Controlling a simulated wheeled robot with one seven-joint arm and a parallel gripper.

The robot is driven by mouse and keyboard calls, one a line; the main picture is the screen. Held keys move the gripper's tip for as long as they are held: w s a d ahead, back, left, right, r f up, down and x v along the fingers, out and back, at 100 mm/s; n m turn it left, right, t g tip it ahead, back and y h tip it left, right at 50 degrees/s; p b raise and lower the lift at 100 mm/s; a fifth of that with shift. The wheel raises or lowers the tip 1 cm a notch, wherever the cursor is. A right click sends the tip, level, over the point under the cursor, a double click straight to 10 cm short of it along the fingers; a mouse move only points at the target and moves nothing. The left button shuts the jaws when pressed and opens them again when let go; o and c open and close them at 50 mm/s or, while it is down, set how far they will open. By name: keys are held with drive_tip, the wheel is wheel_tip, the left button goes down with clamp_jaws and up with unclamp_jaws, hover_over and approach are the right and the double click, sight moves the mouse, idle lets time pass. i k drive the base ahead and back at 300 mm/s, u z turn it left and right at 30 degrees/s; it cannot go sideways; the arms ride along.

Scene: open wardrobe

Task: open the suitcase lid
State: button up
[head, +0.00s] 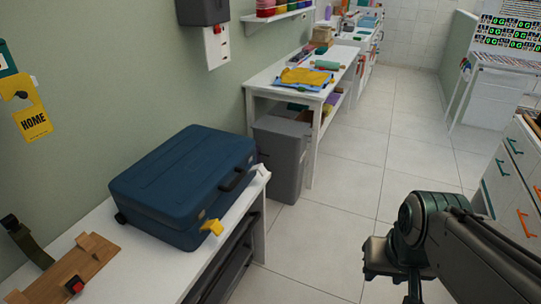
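The blue suitcase (183,178) lies flat on a white bench (112,262) against the green wall. Its lid (180,165) is down and looks closed. A dark handle (236,180) is on the side facing the floor area, and a yellow tag (212,227) hangs near its front corner. My arm comes in from the lower right. My gripper (385,268) is at the arm's end, over the floor to the right of the suitcase and well apart from it. Its fingers are not clear, so I cannot tell if it is open.
A wooden board (75,268) and a dark strap (30,245) lie at the bench's near left. A grey bin (281,155) stands beyond the bench, beside a white table (262,82). White drawers (515,175) stand at right. The tiled floor (330,230) between is clear.

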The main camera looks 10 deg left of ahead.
sight(174, 185)
drive_tip(key=u, duration=0.25)
drive_tip(key=i, duration=0.85)
drive_tip(key=u, duration=0.5)
